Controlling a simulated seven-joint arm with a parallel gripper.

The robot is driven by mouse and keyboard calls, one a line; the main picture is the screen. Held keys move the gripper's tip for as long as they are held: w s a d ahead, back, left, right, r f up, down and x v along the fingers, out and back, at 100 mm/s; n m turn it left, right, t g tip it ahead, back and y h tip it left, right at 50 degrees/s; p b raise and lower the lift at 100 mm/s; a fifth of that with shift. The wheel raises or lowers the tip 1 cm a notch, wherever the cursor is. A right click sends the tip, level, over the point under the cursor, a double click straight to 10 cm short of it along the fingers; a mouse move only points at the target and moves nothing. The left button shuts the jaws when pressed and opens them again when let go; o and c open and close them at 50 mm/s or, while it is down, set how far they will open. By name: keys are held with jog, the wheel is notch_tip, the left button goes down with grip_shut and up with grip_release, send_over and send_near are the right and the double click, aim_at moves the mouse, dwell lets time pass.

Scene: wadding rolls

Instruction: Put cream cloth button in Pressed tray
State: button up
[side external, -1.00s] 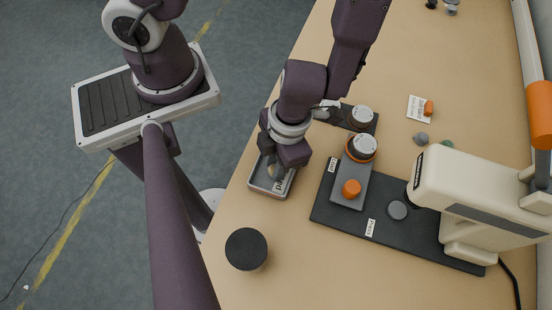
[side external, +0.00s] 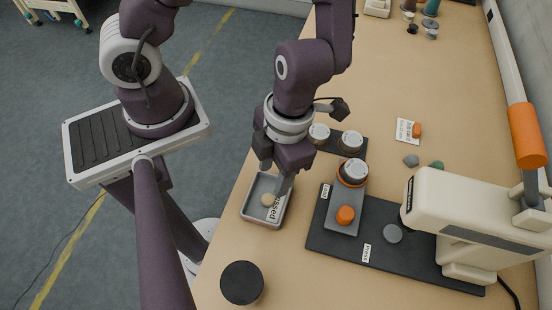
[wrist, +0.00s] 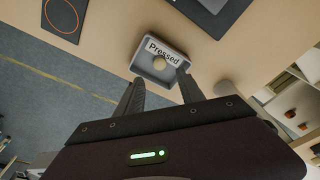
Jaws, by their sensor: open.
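The cream cloth button (side external: 268,199) lies inside the grey Pressed tray (side external: 248,211) near the table's left edge. In the wrist view the button (wrist: 159,63) shows as a small pale disc in the tray (wrist: 136,66), below the "Pressed" label. My gripper (side external: 275,181) is open and empty above the tray, with its fingers apart. In the wrist view the fingertips of my gripper (wrist: 160,79) point toward the tray, and nothing is between them.
A black round disc (side external: 242,283) lies in front of the tray. A dark press base (side external: 327,239) with a cream press (side external: 461,200) stands to the right. Behind is a dark rack (side external: 329,146) with round pieces.

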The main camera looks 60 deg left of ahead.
jog(key=w+a+r+n+t+y, duration=0.1)
jog(key=w+a+r+n+t, duration=0.1)
jog(key=a+r+n, duration=0.45)
jog(key=w+a+r+n+t+y, duration=0.1)
jog(key=w+a+r+n+y, duration=0.2)
jog(key=r+n, duration=0.5)
jog(key=s+a+r+n+t+h, duration=0.2)
jog(key=r+n, duration=0.2)
jog(key=n, duration=0.6)
jog(key=s+a+r+n+t+h, duration=0.2)
jog(key=r+n, duration=0.3)
jog(key=n, duration=0.6)
jog(key=shift+s+r, duration=0.25)
jog(key=shift+s, duration=0.05)
jog(key=shift+n, duration=0.25)
